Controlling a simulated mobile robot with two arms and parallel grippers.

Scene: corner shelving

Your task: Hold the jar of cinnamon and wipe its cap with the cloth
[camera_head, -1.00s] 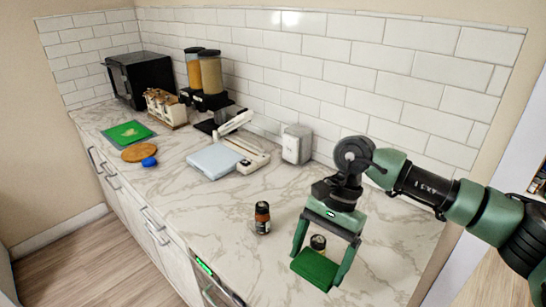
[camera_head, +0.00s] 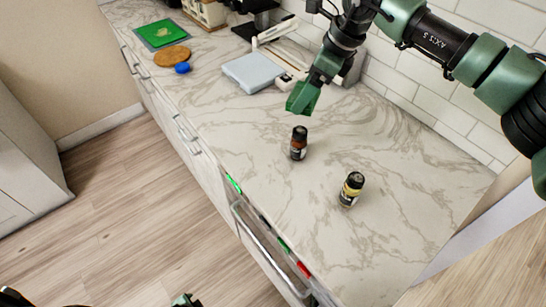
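A small jar with a reddish-brown band and dark cap (camera_head: 298,145) stands upright on the marble counter. A second jar with a yellow label and dark cap (camera_head: 351,190) stands upright to its right and nearer. The labels are too small to read, so I cannot tell which is cinnamon. My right gripper (camera_head: 302,97) is above the counter, behind the brown jar and apart from both jars. It shows edge-on, so its opening is hidden. A small green tip of my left gripper (camera_head: 186,300) shows at the bottom edge. I cannot make out a cloth for certain.
A small blue item (camera_head: 182,68) lies beside a round wooden board (camera_head: 172,56) and a green mat (camera_head: 160,34). A pale blue-grey flat device (camera_head: 254,73) is at the back. The counter around the jars is clear. Drawers (camera_head: 265,250) line its front edge.

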